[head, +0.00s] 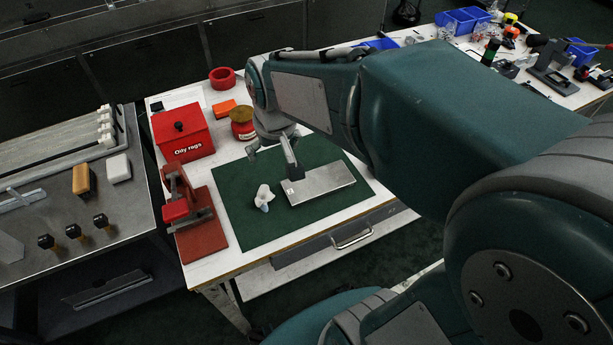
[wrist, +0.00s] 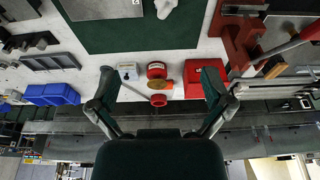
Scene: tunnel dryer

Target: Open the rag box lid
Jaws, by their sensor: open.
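The rag box (head: 184,148) is red, with white "Oily rags" lettering on its front. It stands at the back left of the white workbench. In the wrist view the red box (wrist: 193,78) shows upside down, partly behind one finger. My gripper (head: 270,156) is above the bench, to the right of the box and apart from it. In the wrist view my gripper (wrist: 160,88) has its two fingers spread wide with nothing between them.
A red can (head: 242,128), an orange block (head: 224,108) and a red ring (head: 222,77) stand right of the box. A red press (head: 188,212) is in front of it. A green mat (head: 240,222) holds a white crumpled cloth (head: 263,196) and a metal plate (head: 325,184).

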